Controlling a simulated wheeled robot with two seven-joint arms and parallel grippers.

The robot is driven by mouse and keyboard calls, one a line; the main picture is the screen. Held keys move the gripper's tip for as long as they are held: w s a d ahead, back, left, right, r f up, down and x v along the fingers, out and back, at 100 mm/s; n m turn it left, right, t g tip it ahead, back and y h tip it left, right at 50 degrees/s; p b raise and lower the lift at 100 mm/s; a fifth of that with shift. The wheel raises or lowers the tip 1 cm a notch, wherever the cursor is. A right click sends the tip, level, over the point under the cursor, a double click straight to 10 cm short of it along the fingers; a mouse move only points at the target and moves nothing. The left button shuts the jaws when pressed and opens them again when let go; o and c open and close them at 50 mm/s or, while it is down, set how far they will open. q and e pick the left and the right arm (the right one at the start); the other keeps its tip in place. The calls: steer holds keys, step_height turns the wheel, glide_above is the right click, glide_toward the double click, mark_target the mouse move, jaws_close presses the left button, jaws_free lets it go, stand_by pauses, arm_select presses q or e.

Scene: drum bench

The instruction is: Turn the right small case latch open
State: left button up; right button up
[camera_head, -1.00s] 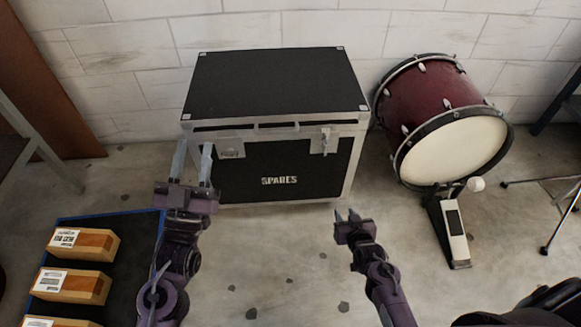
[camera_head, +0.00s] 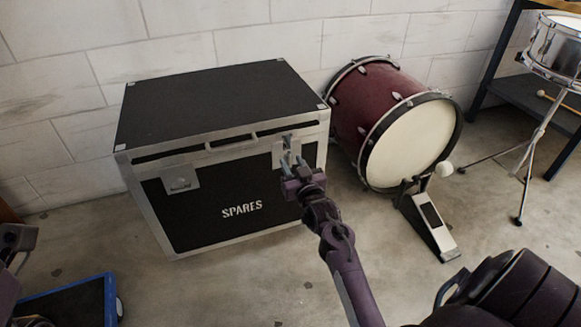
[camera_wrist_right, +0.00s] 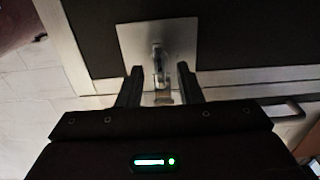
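The black SPARES case (camera_head: 240,180) with metal edges stands on the floor against the wall, lid shut. Its right latch (camera_head: 287,143) is at the upper right of the front, partly covered by my right gripper (camera_head: 291,163). In the right wrist view, the small metal latch (camera_wrist_right: 158,68) stands out from a square plate (camera_wrist_right: 184,42). My right gripper (camera_wrist_right: 159,82) is open, one finger on each side of the latch. Gaps show between fingers and latch; contact cannot be told. Part of my left arm shows at the left edge, without visible fingertips.
A left latch plate (camera_head: 180,180) and a lid-edge handle (camera_head: 231,141) are on the case. A red bass drum (camera_head: 395,125) with a pedal (camera_head: 430,225) stands close to the right.

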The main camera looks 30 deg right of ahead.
steer(key=shift+w+d, duration=0.2)
steer(key=shift+w, duration=0.45)
jaws_close()
